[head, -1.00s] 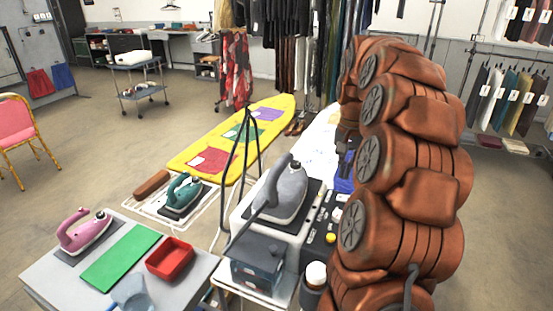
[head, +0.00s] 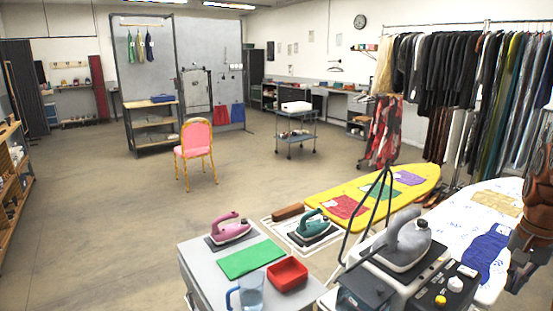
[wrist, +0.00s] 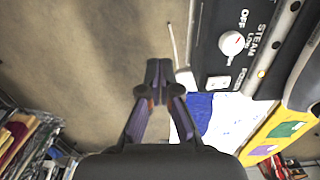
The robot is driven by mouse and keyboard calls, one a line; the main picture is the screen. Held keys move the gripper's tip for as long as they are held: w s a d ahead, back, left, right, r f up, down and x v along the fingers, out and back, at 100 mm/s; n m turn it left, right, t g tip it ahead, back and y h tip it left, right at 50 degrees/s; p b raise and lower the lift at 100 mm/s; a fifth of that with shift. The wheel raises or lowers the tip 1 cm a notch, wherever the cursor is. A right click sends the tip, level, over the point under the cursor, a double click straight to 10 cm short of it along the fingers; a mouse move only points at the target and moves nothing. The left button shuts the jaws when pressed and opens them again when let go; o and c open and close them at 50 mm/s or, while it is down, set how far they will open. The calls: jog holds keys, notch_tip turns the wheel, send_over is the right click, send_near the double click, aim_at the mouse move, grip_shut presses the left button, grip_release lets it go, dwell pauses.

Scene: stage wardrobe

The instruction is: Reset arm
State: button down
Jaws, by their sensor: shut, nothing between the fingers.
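My gripper (wrist: 158,70) is shut and empty in the wrist view, its two fingertips meeting over bare floor. A steam control panel (wrist: 235,50) with a white knob lies just right of it in that view. In the head view my brown arm (head: 535,205) shows only at the right edge, and the gripper cannot be made out there.
A grey steam iron (head: 405,245) rests on its station beside a white ironing board (head: 470,220). A yellow board (head: 330,190) lies behind. A side table (head: 200,270) holds a pink iron (head: 230,229), red tray (head: 287,273) and jug (head: 250,292). Floor at left is clear.

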jog(key=s+a+n, duration=0.3)
jog(key=a, duration=0.7)
jog(key=s+a+n, duration=0.3)
jog(key=a, duration=0.7)
jog(key=s+a+f+n+g, duration=0.1)
jog(key=s+a+f+n, duration=0.1)
jog(key=s+a, duration=0.4)
jog(key=s+a+f+n, duration=0.3)
jog(key=s+a+f, duration=0.2)
jog(key=s, duration=0.7)
jog(key=shift+s+a+f+g, duration=0.15)
jog(key=shift+a+g, duration=0.25)
jog(key=shift+a, duration=0.25)
